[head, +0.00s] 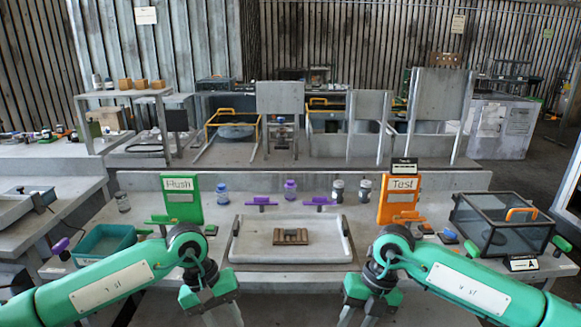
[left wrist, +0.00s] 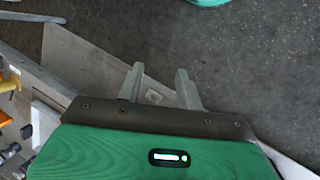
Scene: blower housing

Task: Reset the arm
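My left arm comes in from the left in the head view, and its gripper (head: 210,312) hangs in front of the bench's front edge. In the left wrist view the two fingers of this gripper (left wrist: 160,88) stand apart with nothing between them. My right gripper (head: 362,316) hangs at the lower right of centre, also in front of the bench. Its fingertips run to the bottom edge of the head view, and I see nothing held there. Both grippers are clear of the objects on the bench.
A white tray (head: 290,222) holds a brown block (head: 291,237). A green "Flush" sign (head: 182,199) and an orange "Test" sign (head: 400,200) flank it. A teal bin (head: 103,243) stands left, a dark clear-walled box (head: 495,225) right. Small bottles (head: 222,193) line the back.

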